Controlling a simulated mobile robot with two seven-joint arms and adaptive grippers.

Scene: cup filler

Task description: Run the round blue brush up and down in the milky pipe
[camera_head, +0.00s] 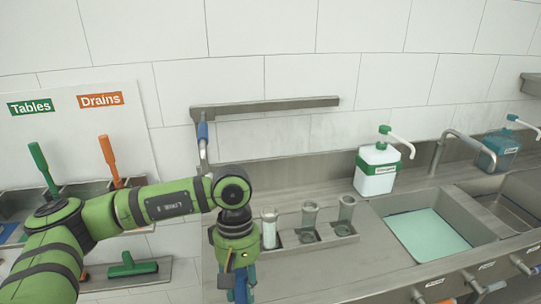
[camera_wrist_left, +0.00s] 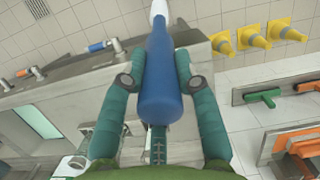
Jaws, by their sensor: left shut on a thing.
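My left gripper (camera_head: 240,288) points down at the left end of the counter, just left of the milky pipe (camera_head: 269,229). In the left wrist view the teal fingers of my left gripper (camera_wrist_left: 152,68) are shut on the blue handle of the brush (camera_wrist_left: 160,88). In the head view the brush is mostly hidden by the gripper. The milky pipe stands upright in the leftmost place of a rack, apart from the brush. My right gripper is not in view.
Two grey tubes (camera_head: 309,218) (camera_head: 346,210) stand in the same rack. A white and green dispenser (camera_head: 377,170) and a sink with green liquid (camera_head: 428,235) are to the right. Green (camera_head: 133,266) and orange-handled (camera_head: 109,160) tools are at left.

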